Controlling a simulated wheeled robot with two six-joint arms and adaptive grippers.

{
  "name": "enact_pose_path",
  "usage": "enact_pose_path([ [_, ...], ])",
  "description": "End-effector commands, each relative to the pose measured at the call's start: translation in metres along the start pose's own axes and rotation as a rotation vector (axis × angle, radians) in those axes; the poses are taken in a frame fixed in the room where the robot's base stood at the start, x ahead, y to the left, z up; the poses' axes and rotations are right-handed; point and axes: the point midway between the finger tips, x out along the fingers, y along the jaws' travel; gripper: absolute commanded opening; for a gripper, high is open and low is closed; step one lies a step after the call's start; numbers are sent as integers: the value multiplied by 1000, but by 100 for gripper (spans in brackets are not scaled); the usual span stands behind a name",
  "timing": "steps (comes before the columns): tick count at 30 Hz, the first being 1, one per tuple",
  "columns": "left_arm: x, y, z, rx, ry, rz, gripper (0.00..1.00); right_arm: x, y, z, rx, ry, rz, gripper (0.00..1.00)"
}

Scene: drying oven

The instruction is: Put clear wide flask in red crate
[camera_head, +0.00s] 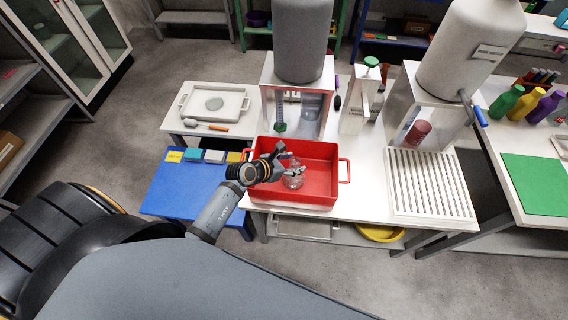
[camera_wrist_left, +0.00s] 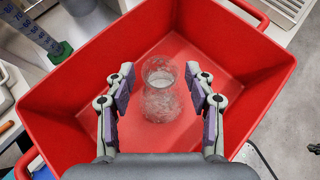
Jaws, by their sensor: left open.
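The red crate (camera_head: 322,155) stands on the white table in the head view, and its walls fill much of the left wrist view (camera_wrist_left: 240,50). The clear wide flask (camera_wrist_left: 160,92) is inside the crate, near its middle, and looks upright. It also shows in the head view (camera_head: 293,181), partly covered by my gripper. My left gripper (camera_head: 290,163) reaches into the crate from the left. In the left wrist view its fingers (camera_wrist_left: 162,88) are open, one on each side of the flask, with gaps between. My right gripper is in neither view.
A tall grey tank on a white stand (camera_head: 302,40) is just behind the crate. A white slatted rack (camera_head: 430,185) lies to the right. A white tray (camera_head: 215,103) is at the back left. A blue table (camera_head: 180,190) stands left of the crate.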

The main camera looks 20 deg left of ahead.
Motion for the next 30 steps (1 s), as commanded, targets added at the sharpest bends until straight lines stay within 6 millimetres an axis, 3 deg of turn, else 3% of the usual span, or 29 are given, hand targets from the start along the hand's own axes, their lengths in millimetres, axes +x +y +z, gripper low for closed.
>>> enact_pose_path([
  [6,-56,-1,-1,8,5,-2,55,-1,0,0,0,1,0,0],
  [12,-95,0,0,7,5,0,55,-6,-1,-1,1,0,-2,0],
  [18,-107,-1,0,1,0,-2,55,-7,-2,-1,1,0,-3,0],
  [30,-108,-1,1,0,-1,-2,55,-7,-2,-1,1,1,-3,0],
])
